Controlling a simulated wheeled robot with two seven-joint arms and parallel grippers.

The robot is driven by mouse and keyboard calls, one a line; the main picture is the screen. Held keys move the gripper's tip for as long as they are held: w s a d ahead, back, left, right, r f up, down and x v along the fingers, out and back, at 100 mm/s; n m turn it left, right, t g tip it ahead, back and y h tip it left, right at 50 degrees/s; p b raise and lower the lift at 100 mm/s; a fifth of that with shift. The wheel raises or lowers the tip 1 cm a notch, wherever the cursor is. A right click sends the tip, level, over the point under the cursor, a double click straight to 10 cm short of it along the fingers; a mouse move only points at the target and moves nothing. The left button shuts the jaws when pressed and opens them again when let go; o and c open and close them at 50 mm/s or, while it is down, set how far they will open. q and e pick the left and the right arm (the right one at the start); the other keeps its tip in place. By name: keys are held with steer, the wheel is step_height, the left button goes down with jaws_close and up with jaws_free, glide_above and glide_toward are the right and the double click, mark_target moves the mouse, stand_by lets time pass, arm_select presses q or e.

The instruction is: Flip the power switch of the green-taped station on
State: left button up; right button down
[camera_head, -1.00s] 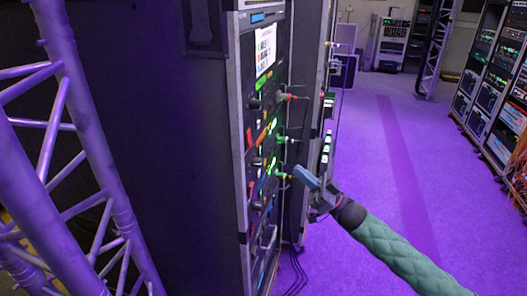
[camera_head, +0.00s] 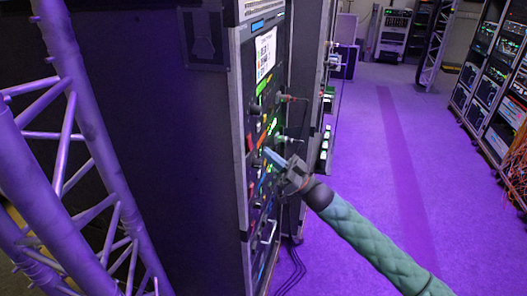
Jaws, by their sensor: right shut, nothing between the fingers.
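The station panel (camera_head: 265,92) is on the side of a tall dark rack and is seen at a steep angle. A green tape strip (camera_head: 264,85) sits below a white label sheet (camera_head: 265,52). Coloured tags, green lights and several plugs stick out lower on the panel. My right gripper (camera_head: 268,152) is shut and empty, with its bluish fingertips at the panel face, below a green-lit plug (camera_head: 283,138). I cannot tell whether the fingertips touch the panel. The power switch cannot be made out. My left gripper is out of view.
A metal truss (camera_head: 85,120) stands at the left, beside the dark rack side (camera_head: 180,170). Black cables (camera_head: 293,270) lie on the floor by the rack. The purple-lit floor (camera_head: 375,150) at the right is open, with more racks (camera_head: 495,85) beyond.

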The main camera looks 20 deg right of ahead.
steer(key=shift+w+a+p, duration=0.35)
steer(key=shift+w+a, duration=0.15)
steer(key=shift+a, duration=0.2)
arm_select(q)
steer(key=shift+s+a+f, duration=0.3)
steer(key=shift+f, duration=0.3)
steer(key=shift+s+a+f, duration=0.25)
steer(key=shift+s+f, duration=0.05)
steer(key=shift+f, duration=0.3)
arm_select(e)
steer(key=shift+w+a+f, duration=0.1)
steer(key=shift+a+f, duration=0.05)
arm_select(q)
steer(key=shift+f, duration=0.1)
arm_select(e)
steer(key=shift+a+f+b, duration=0.1)
steer(key=shift+f+b, duration=0.05)
steer(key=shift+b, duration=0.15)
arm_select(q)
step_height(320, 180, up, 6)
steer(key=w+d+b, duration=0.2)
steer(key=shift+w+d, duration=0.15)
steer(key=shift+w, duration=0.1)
arm_select(e)
steer(key=shift+w+a+t+y, duration=0.3)
steer(key=shift+a+y, duration=0.05)
steer(key=shift+y, duration=0.15)
